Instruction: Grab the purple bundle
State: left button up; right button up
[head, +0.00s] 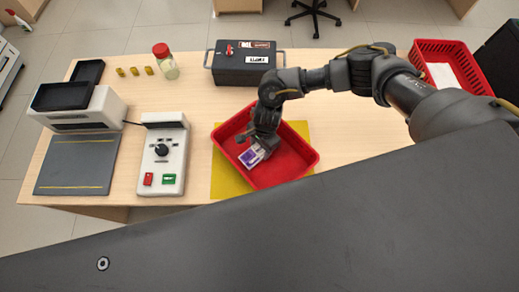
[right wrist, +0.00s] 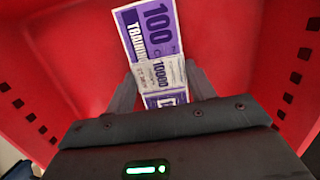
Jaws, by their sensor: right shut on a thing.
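The purple bundle (head: 250,157) is a stack of purple and white notes with a pale band around it. It is in the red tray (head: 295,165) near the middle of the counter. My right gripper (head: 262,147) reaches down into the tray and is shut on the bundle. In the right wrist view the bundle (right wrist: 150,45) stands out between the two fingers (right wrist: 165,88), with "100" and "10000" printed on it. I cannot tell whether the bundle touches the tray floor. My left gripper is not in view.
The tray sits on a yellow mat (head: 228,182). A grey cash box (head: 243,66) and a red-lidded jar (head: 165,62) stand behind it. A white device with a knob (head: 162,160) is to its left. A red basket (head: 452,65) is at the right.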

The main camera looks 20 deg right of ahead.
aim_at(259, 150)
jog(key=shift+c, duration=0.8)
jog(key=shift+r, duration=0.15)
jog(key=shift+r+b, duration=0.25)
jog(key=shift+b, duration=0.15)
notch_tip(259, 150, up, 2)
jog(key=shift+r+b, duration=0.15)
jog(key=shift+b, duration=0.65)
jog(key=s+a+r+b, duration=0.2)
jog(key=s+r, duration=0.8)
jog(key=s, duration=0.3)
jog(key=shift+s, duration=0.3)
